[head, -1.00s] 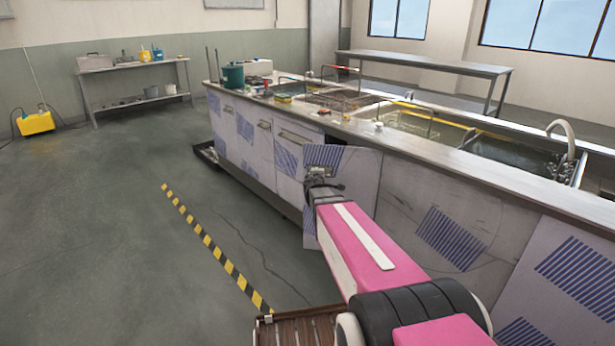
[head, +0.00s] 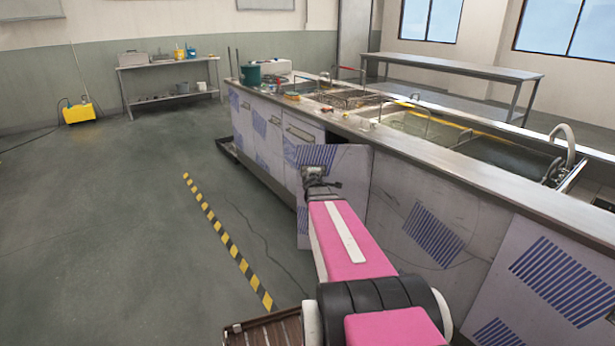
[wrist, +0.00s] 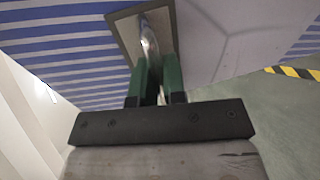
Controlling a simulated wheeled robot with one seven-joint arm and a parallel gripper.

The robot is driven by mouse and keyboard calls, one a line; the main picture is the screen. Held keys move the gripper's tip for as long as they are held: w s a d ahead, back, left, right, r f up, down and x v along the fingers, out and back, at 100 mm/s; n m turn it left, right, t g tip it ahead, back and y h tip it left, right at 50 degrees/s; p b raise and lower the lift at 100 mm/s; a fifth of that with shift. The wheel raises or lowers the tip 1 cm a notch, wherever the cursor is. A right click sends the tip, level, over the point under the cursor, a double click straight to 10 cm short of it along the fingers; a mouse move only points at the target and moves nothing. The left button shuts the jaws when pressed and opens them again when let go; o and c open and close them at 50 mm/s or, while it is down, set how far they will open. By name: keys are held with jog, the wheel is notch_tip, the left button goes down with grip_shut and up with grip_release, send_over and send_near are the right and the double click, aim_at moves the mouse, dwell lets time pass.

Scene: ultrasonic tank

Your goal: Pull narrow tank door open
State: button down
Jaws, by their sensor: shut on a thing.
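The narrow tank door (head: 353,180) is a pale panel with blue-striped patches. It stands swung out from the tank's front, with a dark gap behind its top edge. My gripper (head: 315,178) is at the door's outer face in the head view; the arm hides part of the door's lower half. In the wrist view, the green fingers of my gripper (wrist: 156,76) are shut on the metal door handle (wrist: 149,38), which sits in a framed recess. The door face (wrist: 75,45) fills the upper left there.
The long tank counter (head: 455,171) runs along the right, with other panels beside the door. Open floor (head: 130,220) lies to the left, with a yellow-black floor strip (head: 228,240). A side table (head: 170,65) stands at the back.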

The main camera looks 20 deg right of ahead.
dwell(0.4)
jog(key=c, duration=1.2)
grip_release()
jog(key=shift+s, duration=0.15)
jog(key=v, duration=1)
jog(key=shift+s+a, duration=0.15)
jog(key=shift+s, duration=0.1)
